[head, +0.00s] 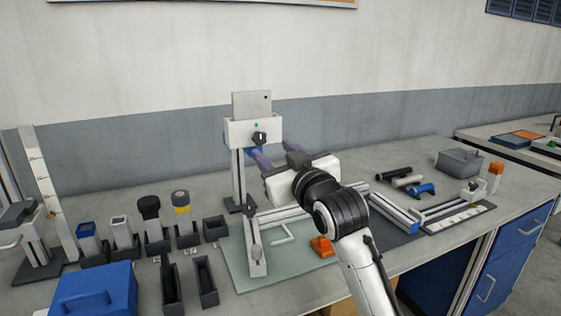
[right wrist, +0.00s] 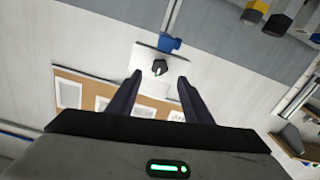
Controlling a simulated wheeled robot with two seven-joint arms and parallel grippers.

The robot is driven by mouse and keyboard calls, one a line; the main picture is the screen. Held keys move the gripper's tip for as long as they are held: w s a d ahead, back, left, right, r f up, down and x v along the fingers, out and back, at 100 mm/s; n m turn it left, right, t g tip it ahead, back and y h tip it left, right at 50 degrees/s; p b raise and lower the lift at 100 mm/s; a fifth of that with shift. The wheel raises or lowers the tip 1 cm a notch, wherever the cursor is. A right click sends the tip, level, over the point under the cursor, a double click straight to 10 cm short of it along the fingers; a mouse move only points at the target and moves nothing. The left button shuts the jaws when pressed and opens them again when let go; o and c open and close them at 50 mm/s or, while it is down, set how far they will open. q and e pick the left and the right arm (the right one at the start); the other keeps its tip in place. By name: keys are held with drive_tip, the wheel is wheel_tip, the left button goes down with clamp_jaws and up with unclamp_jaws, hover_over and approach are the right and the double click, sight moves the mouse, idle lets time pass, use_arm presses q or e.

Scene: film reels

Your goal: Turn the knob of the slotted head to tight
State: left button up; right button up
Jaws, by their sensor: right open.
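The slotted head is a white block (head: 236,132) on an upright post, with a grey plate (head: 251,103) standing up out of its top. A dark knob (head: 260,138) sits on its front, with a small green mark just above. The knob also shows in the right wrist view (right wrist: 159,68), between and just beyond the fingertips. My right gripper (head: 264,152) is open and empty in front of the head, slightly below the knob. In the right wrist view its two dark fingers (right wrist: 160,80) point at the knob, apparently without touching it. My left gripper is not in view.
Slotted dark holders with several tools (head: 150,222) and a blue box (head: 95,291) stand at the left. An orange block (head: 321,246) lies on the pale mat below my arm. Dark and blue cylinders (head: 405,181) and a grey box (head: 459,163) are at the right.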

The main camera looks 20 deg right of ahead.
drive_tip(key=shift+s, duration=1.6)
drive_tip(key=s+f+g, duration=0.3)
drive_tip(key=s+f, duration=0.3)
drive_tip(key=f, duration=0.6)
drive_tip(key=s+f+g, duration=0.4)
drive_tip(key=s+f, duration=0.2)
drive_tip(key=f, duration=0.6)
drive_tip(key=s+f+g, duration=0.4)
drive_tip(key=s+f, duration=0.3)
drive_tip(key=s, duration=0.6)
drive_tip(key=s+f+g, duration=0.4)
drive_tip(key=s+f, duration=0.4)
drive_tip(key=s, duration=0.5)
drive_tip(key=w+a+f+t+y, duration=0.1)
drive_tip(key=w+a+f+t, duration=0.1)
drive_tip(key=f, duration=0.4)
drive_tip(key=w+a+f+t, duration=0.3)
drive_tip(key=f, duration=0.3)
drive_tip(key=shift+t+y, duration=0.3)
drive_tip(key=shift+y, duration=0.1)
